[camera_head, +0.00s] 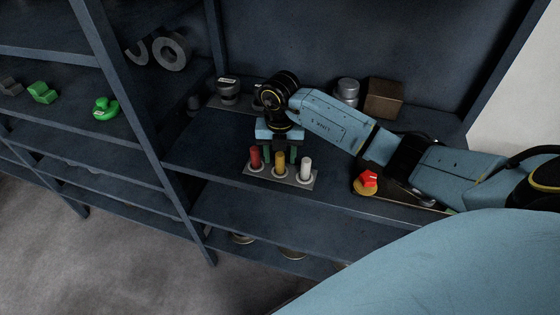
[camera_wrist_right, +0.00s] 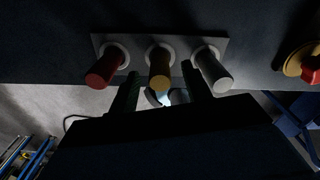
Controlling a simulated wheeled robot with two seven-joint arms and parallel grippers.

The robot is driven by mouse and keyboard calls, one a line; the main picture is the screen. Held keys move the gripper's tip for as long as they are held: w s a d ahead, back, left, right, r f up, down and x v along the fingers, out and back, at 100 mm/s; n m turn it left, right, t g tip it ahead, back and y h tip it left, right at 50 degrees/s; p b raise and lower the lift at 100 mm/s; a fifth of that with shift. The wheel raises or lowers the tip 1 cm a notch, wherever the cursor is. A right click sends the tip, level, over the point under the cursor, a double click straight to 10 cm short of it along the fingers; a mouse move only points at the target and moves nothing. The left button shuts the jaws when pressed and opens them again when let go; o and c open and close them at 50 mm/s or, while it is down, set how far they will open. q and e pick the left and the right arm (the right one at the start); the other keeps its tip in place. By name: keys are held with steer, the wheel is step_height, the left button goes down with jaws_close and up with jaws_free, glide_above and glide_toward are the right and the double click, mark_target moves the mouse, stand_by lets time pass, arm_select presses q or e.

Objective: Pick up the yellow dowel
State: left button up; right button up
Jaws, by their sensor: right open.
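The yellow dowel (camera_head: 280,164) stands upright in the middle of a grey plate (camera_head: 260,174), between a red dowel (camera_head: 255,158) and a white dowel (camera_head: 305,167). The fingers appear apart from the dowel; exact depth is hard to tell. My left gripper is not in view.
A red object on a yellow disc (camera_head: 366,184) sits right of the plate, below my right arm. Metal cylinders (camera_head: 347,90) and a brown box (camera_head: 384,98) stand at the back of the shelf (camera_head: 215,165).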

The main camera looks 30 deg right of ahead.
mark_target(280, 154)
steer(key=shift+f, duration=0.35)
jaws_close()
steer(key=shift+r, duration=0.1)
step_height(280, 154, up, 10)
stand_by(0.5)
